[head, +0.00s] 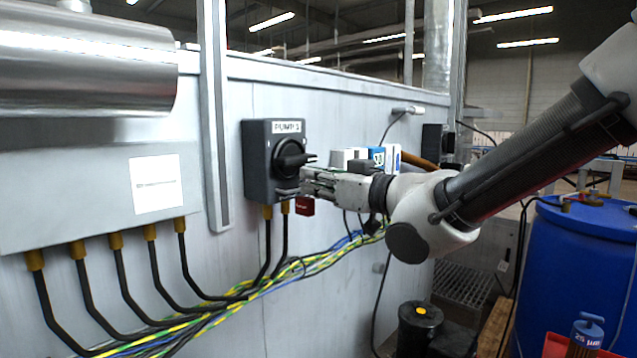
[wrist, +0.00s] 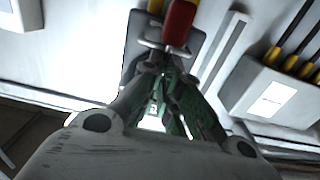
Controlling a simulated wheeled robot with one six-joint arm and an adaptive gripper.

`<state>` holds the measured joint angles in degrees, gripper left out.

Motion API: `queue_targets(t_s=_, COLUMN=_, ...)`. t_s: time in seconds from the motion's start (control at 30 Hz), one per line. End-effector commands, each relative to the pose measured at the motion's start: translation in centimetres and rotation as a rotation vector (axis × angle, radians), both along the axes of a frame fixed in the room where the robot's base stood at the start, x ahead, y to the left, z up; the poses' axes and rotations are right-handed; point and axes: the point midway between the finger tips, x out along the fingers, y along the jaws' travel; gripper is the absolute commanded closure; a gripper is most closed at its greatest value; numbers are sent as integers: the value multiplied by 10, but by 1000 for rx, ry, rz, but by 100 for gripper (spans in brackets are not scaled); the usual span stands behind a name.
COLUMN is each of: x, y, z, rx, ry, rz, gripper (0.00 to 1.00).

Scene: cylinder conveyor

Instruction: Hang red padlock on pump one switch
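The pump one switch is a dark grey box (head: 259,165) labelled "PUMP 1" on the pale panel, with a black rotary handle (head: 290,158). The red padlock (head: 305,206) hangs beside the box's lower right edge, just under my fingertips. In the wrist view its red body (wrist: 180,22) is beyond the fingertips, with a metal part at its near end. My gripper (head: 306,183) reaches in from the right, close to the handle's lower side. Its fingers (wrist: 163,68) draw together at the padlock's metal part and look shut on it. Whether the shackle passes through the switch is hidden.
Black cables with brass glands (head: 268,212) run down from the switch box. A green-yellow cable bundle (head: 320,262) crosses below. A white and blue device (head: 378,156) sits behind my wrist. A metal upright (head: 213,120) stands left of the switch. A blue barrel (head: 570,260) stands at right.

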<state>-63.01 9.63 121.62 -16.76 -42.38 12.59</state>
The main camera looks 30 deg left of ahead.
Motion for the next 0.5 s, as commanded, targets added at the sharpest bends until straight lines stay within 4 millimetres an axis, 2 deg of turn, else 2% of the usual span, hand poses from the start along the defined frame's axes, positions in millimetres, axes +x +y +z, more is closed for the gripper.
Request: queue_targets(t_s=0.5, x=4, y=16, z=1, rx=2, ry=-1, rz=1, gripper=100)
